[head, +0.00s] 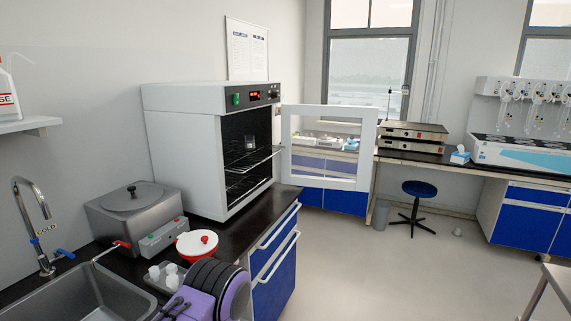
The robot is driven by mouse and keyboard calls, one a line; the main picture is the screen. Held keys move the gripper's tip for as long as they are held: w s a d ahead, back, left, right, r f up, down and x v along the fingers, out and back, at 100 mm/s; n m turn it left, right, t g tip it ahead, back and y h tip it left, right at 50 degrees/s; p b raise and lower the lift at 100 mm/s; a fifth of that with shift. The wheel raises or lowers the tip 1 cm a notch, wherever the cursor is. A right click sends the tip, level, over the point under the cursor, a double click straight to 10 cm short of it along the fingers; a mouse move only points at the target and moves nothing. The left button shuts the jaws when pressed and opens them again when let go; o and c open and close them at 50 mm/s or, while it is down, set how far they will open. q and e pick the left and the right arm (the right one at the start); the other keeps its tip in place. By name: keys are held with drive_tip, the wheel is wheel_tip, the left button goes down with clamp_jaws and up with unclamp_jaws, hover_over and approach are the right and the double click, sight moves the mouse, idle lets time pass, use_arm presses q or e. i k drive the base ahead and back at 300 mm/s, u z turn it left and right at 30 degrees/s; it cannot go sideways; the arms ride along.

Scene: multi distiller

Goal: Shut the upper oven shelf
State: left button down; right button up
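The white oven (185,150) stands on the dark bench at left of centre. Its glazed door (364,150) is swung wide open to the right. Inside, the upper oven shelf (262,158) is a wire rack that sticks out past the front opening. A small clear beaker (249,142) stands on this rack. A lower rack (243,187) shows beneath it and seems to be inside the chamber. I make out neither of my grippers in the head view, and nothing touches the upper shelf from the front.
A steel water bath (130,212), a red-and-white round container (197,244) and a sink (85,295) stand in front of the oven. A purple and black ribbed object (222,288) fills the bottom edge; I cannot tell what it is. The floor (400,270) to the right is open.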

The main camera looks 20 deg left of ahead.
sight(284, 148)
drive_tip(key=z, duration=0.55)
drive_tip(key=i, duration=1.65)
drive_tip(key=u, duration=0.6)
